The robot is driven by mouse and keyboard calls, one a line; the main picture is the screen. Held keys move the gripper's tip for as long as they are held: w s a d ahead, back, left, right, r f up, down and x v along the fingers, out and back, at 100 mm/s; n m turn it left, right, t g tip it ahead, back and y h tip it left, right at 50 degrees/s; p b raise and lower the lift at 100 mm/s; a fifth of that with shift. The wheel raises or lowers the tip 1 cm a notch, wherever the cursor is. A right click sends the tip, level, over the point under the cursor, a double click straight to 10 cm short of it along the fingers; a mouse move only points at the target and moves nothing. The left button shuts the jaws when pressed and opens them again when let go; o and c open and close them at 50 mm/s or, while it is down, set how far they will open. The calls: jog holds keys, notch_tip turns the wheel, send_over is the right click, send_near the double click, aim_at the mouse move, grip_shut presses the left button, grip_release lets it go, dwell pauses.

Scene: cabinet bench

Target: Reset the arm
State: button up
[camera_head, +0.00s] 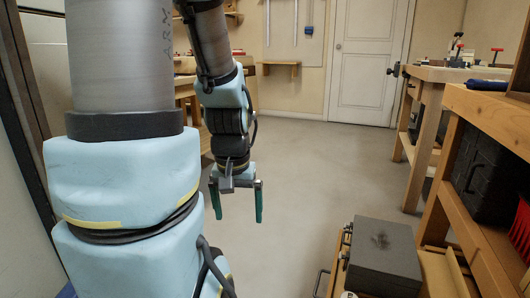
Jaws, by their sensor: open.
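My arm (120,180) fills the left side of the head view, and its far part hangs down in the middle left. My gripper (237,205) points down at the end of it, over the bare floor. Its two greenish fingers are wide apart, with nothing between them. It touches nothing that I can see.
A grey case (384,258) sits low at the bottom right. Wooden workbenches (425,73) line the right, with a dark box (478,178) on a lower shelf. A white door (366,65) is at the back. The middle floor (310,165) is clear.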

notch_tip(320, 180, up, 37)
jog(key=p, duration=3.5)
jog(key=shift+r, duration=0.2)
jog(key=shift+c, duration=0.2)
